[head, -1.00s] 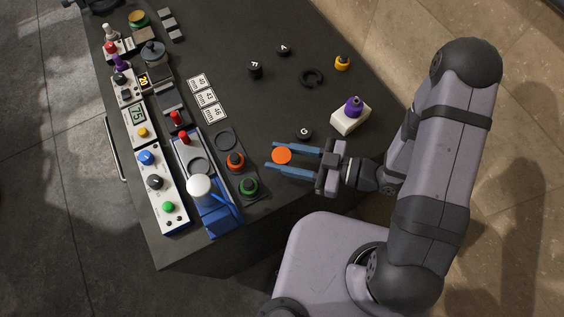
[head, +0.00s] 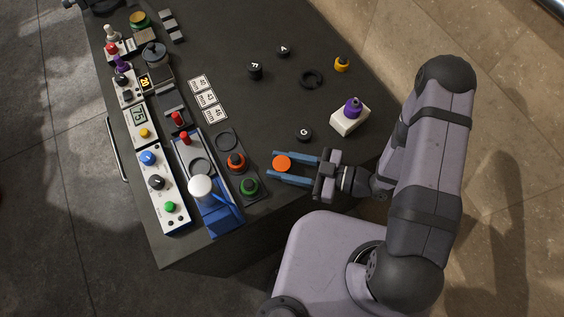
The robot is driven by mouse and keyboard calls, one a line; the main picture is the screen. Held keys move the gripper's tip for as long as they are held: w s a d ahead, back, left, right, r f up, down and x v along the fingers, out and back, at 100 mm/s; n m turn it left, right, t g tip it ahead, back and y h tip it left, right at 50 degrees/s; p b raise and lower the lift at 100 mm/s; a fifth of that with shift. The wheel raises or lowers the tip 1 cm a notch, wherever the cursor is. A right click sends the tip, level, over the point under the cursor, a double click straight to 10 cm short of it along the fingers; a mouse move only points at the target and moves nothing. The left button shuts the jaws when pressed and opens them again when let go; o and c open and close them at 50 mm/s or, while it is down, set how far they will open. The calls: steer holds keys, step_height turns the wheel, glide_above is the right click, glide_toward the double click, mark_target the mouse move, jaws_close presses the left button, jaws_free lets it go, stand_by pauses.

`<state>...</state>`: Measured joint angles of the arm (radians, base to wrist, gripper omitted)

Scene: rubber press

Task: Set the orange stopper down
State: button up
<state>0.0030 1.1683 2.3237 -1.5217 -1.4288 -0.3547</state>
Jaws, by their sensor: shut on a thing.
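The orange stopper (head: 282,163) shows as an orange disc between the two blue fingers of my gripper (head: 280,166). My gripper is shut on it, over the front part of the dark table. From this high view I cannot tell whether the stopper touches the table or hangs above it. Its underside is hidden.
A black piece marked G (head: 303,134) lies just behind my gripper. A white block with a purple knob (head: 352,108) stands to the right. A black ring (head: 311,79) lies farther back.

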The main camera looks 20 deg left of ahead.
steer(key=shift+f, duration=0.25)
steer(key=o, duration=1.1)
steer(key=shift+c, duration=0.2)
steer(key=shift+d, duration=0.1)
steer(key=shift+d+r+b, duration=0.1)
steer(key=shift+d+b, duration=0.55)
steer(key=shift+d, duration=0.2)
steer(key=shift+o, duration=0.2)
steer(key=shift+s+d+r+b, duration=0.1)
steer(key=shift+d+r+b, duration=0.2)
steer(key=shift+d, duration=0.6)
steer(key=shift+d+r+b, duration=0.25)
steer(key=shift+d+b, duration=0.2)
steer(key=shift+d, duration=0.4)
steer(key=shift+s+d+r+b, duration=0.1)
steer(key=shift+d+r+b, duration=0.2)
steer(key=shift+d, duration=0.6)
